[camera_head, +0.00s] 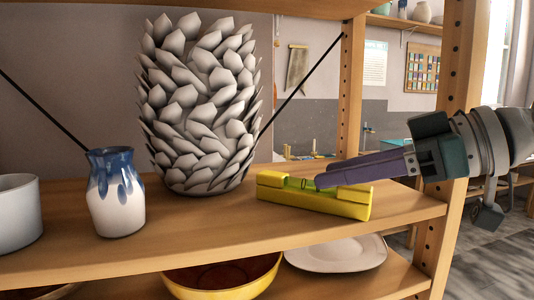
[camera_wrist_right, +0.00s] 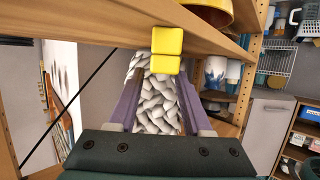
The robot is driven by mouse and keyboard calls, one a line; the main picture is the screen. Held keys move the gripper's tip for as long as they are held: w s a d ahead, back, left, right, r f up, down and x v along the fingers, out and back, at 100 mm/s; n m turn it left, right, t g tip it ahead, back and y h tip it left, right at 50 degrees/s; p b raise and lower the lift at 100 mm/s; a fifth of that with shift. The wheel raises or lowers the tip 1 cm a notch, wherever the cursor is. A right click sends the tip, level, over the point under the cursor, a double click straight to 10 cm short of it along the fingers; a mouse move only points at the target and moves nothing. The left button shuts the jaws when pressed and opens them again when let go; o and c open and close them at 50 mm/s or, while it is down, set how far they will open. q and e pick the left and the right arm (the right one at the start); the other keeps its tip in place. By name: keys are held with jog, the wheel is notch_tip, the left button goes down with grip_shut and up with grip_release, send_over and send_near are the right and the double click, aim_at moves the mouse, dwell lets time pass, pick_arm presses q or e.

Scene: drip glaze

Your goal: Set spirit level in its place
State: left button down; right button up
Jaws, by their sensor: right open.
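The yellow spirit level (camera_head: 312,203) lies on the upper shelf board near its right end, in front of the scaly vase. Its green vial shows in the middle of its top. My right gripper (camera_head: 322,181) comes in from the right, with its purple fingers at the level's top right half. In the right wrist view the yellow level (camera_wrist_right: 167,42) shows end-on beyond the fingertips of the gripper (camera_wrist_right: 158,82), which stand apart with a gap between them. Contact between fingers and level cannot be told. My left gripper is not in view.
A large grey scaly vase (camera_head: 200,110) stands behind the level. A blue-and-white vase (camera_head: 115,195) and a white pot (camera_head: 18,215) stand to the left. A yellow bowl (camera_head: 225,277) and white plate (camera_head: 335,254) sit below. A wooden post (camera_head: 457,130) bounds the right.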

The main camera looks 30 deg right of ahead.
jog(key=b+v, duration=0.2)
jog(key=v, duration=0.8)
jog(key=s+a+f+m+g+h, duration=0.1)
jog(key=s+a+f+g, duration=0.2)
jog(key=f, duration=0.6)
jog(key=s+a+f+m+g+h, duration=0.1)
jog(key=s+a+f+g+h, duration=0.15)
jog(key=f, duration=0.75)
jog(key=s+a+f+m+g+h, duration=0.2)
jog(key=s+a+f, duration=0.3)
jog(key=a, duration=0.3)
jog(key=shift+s+a+f+g+h, duration=0.25)
jog(key=shift+f+g+h, duration=0.2)
jog(key=shift+f+h, duration=0.25)
